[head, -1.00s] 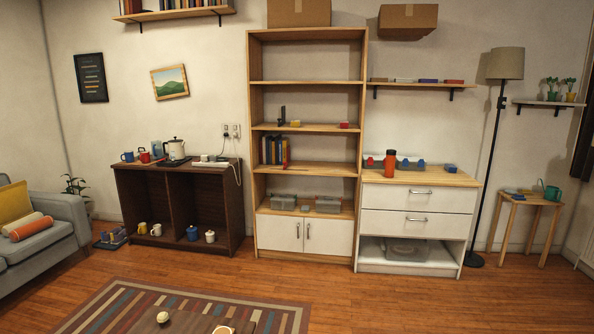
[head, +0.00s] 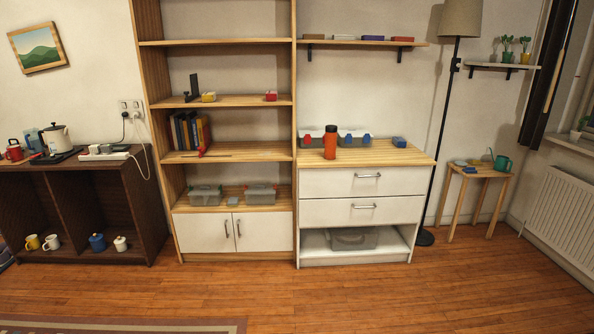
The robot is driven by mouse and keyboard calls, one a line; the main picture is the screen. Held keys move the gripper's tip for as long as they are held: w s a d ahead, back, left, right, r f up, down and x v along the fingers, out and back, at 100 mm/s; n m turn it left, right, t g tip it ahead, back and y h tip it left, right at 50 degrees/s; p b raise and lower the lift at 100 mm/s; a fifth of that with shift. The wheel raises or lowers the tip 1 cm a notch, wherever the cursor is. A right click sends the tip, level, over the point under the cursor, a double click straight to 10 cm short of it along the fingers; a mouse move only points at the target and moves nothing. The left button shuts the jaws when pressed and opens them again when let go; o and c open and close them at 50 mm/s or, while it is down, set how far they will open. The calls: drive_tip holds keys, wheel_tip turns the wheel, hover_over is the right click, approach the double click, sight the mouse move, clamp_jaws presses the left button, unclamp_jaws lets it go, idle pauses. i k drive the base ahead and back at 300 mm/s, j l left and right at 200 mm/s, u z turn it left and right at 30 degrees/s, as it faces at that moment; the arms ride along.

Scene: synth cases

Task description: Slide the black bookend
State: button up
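The black bookend (head: 193,88) stands upright toward the left end of a middle shelf of the tall wooden bookcase (head: 146,60). A small yellow object (head: 209,97) sits just to its right, and a small red object (head: 271,96) lies near the right end of the same shelf. My gripper is not in view.
A dark cabinet (head: 80,205) with a kettle (head: 56,138) stands left. A floor lamp (head: 449,80) is at the right. The wooden floor (head: 330,295) in front is clear.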

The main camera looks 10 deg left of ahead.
sight(194, 77)
drive_tip(key=i+u, duration=0.15)
drive_tip(key=i, duration=0.8)
drive_tip(key=i+l+u, duration=0.15)
drive_tip(key=i, duration=0.75)
drive_tip(key=i+u, duration=0.2)
drive_tip(key=i, duration=0.4)
drive_tip(key=i+u, duration=0.2)
drive_tip(key=i, duration=0.4)
drive_tip(key=i+l+u, duration=0.25)
drive_tip(key=i, duration=0.3)
drive_tip(key=i+u, duration=0.35)
drive_tip(key=k, duration=0.1)
